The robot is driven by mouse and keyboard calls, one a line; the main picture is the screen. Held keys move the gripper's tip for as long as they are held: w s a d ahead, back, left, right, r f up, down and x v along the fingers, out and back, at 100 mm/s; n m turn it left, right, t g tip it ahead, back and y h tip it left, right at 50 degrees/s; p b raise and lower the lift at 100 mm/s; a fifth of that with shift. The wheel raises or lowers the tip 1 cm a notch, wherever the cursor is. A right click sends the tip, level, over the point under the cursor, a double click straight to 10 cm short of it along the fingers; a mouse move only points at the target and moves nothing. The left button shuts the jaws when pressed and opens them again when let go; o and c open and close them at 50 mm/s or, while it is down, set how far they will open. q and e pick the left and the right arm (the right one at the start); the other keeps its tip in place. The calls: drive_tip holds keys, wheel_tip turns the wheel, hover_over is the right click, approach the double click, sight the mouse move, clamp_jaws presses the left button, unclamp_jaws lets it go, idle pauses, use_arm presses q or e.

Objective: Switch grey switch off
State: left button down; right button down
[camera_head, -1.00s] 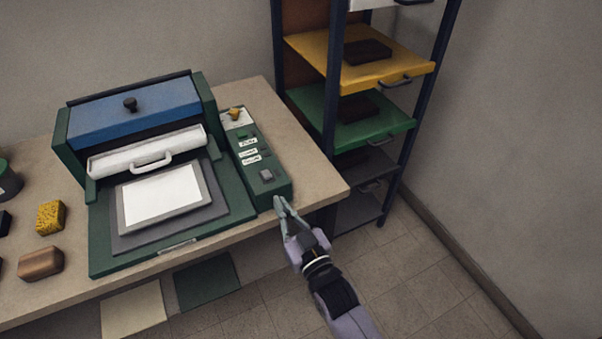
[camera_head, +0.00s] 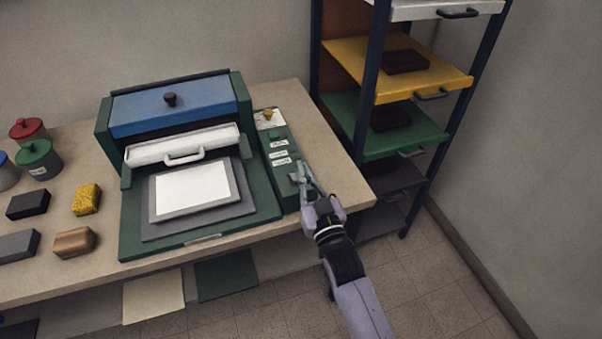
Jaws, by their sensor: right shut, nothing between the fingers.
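The grey switch (camera_head: 295,177) sits at the near end of the green control panel (camera_head: 287,194), right of the green press (camera_head: 262,206). My right gripper (camera_head: 303,173) is shut and empty, with its fingertips at the switch, partly covering it. I cannot tell whether the fingers touch the switch or which way it is set. My left gripper is not in view.
A rack with coloured shelves (camera_head: 345,62) stands right of the workbench (camera_head: 338,170). Red and green lidded pots (camera_head: 40,160), a yellow sponge (camera_head: 87,199), a brown block (camera_head: 75,243) and dark blocks (camera_head: 28,204) lie at the left. Bare bench lies right of the panel.

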sight(295, 177)
drive_tip(key=x, duration=0.3)
drive_tip(key=shift+w, duration=0.25)
drive_tip(key=f, duration=0.3)
drive_tip(key=shift+s+p, duration=0.35)
drive_tip(key=shift+p, duration=0.05)
drive_tip(key=shift+s+d+f, duration=0.1)
drive_tip(key=shift+s+f, duration=0.05)
drive_tip(key=shift+f, duration=0.35)
